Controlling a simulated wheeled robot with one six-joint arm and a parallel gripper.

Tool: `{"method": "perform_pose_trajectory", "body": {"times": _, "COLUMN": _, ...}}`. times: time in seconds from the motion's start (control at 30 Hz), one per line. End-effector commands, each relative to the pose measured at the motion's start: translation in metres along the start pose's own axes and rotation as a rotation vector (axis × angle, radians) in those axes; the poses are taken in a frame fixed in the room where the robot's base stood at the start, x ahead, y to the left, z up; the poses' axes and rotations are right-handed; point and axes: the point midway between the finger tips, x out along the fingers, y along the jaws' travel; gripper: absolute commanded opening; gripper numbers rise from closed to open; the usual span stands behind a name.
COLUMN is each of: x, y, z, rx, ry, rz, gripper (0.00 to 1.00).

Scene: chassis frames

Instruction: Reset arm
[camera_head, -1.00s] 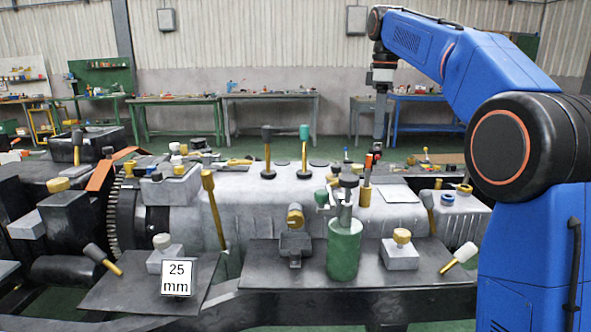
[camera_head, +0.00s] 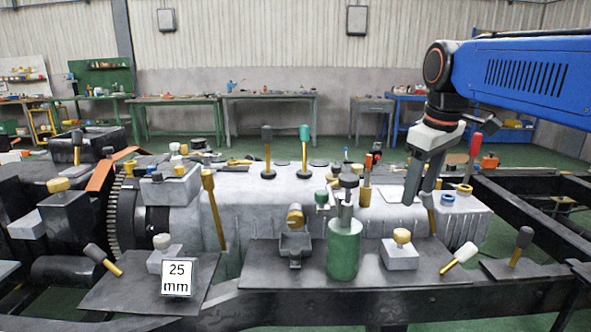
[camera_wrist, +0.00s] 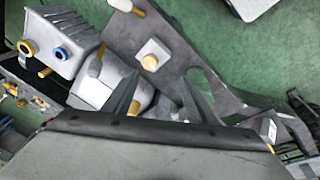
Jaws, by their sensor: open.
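My gripper (camera_head: 421,196) hangs from my blue arm at the right of the head view. Its grey fingers point down over the right end of the grey gearbox housing (camera_head: 270,212). In the wrist view my gripper (camera_wrist: 157,98) shows two separated dark fingers with nothing held between them. The housing (camera_wrist: 58,40) appears at the upper left there, with a yellow and a blue ring on its end. I cannot tell whether the fingers touch anything below.
A grey block with a yellow knob (camera_head: 402,236), a green cylinder (camera_head: 344,250) and a 25 mm sign (camera_head: 177,277) stand on front plates. A red-handled lever (camera_head: 475,147) rises right of my gripper. Black chassis rails (camera_head: 545,195) extend right. Benches line the back wall.

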Motion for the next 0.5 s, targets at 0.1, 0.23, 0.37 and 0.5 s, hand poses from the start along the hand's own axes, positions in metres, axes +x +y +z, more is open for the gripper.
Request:
{"method": "perform_pose_trajectory", "body": {"times": 0.1, "x": 0.018, "y": -0.019, "z": 0.035, "rx": 0.088, "ry": 0.024, "rz": 0.016, "gripper": 0.52}}
{"method": "perform_pose_trajectory", "body": {"times": 0.23, "x": 0.041, "y": -0.038, "z": 0.071, "rx": 0.186, "ry": 0.051, "rz": 0.031, "gripper": 0.52}}
{"method": "perform_pose_trajectory", "body": {"times": 0.37, "x": 0.067, "y": -0.059, "z": 0.107, "rx": 0.284, "ry": 0.079, "rz": 0.043, "gripper": 0.52}}
{"method": "perform_pose_trajectory", "body": {"times": 0.5, "x": 0.099, "y": -0.081, "z": 0.145, "rx": 0.388, "ry": 0.112, "rz": 0.054, "gripper": 0.52}}
